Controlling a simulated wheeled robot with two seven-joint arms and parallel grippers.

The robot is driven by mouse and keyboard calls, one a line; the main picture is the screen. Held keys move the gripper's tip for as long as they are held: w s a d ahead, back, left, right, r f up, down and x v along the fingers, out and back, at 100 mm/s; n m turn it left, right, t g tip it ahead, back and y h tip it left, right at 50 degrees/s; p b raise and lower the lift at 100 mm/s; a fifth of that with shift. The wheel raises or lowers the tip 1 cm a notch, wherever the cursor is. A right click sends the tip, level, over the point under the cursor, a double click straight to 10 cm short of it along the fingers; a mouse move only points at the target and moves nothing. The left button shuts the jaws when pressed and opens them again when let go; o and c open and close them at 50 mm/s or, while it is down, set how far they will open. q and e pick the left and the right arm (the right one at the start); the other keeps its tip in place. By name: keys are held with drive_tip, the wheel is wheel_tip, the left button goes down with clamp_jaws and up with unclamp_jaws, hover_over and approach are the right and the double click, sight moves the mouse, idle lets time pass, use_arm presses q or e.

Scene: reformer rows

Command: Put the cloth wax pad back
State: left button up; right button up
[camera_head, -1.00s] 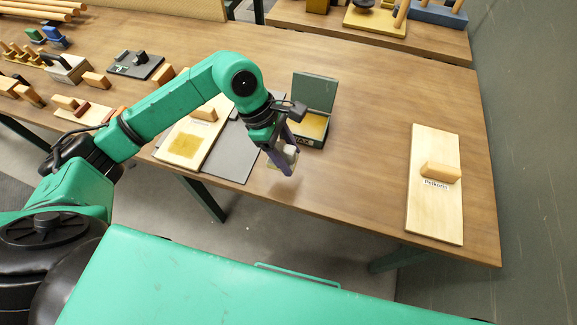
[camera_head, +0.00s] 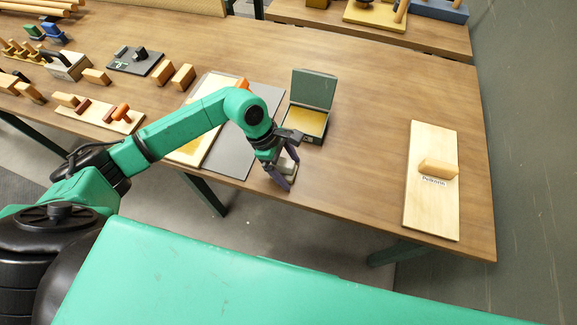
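My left gripper (camera_head: 289,172) is over the table's front edge, just in front of the open green box (camera_head: 312,101). My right gripper is out of view.
A grey mat (camera_head: 236,151) and a pale board with a yellow patch (camera_head: 188,151) lie left of the box, partly under my arm. A pale board with a wooden handle (camera_head: 432,205) lies at right. Bare table (camera_head: 365,150) lies between. Several blocks and tools stand at left.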

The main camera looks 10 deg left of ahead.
use_arm(q)
drive_tip(key=shift+r, duration=0.1)
drive_tip(key=shift+a+r, duration=0.1)
drive_tip(key=shift+r, duration=0.1)
drive_tip(key=b+v, duration=0.3)
drive_tip(key=v, duration=0.8)
drive_tip(key=shift+r, duration=0.35)
drive_tip(key=shift+a, duration=0.1)
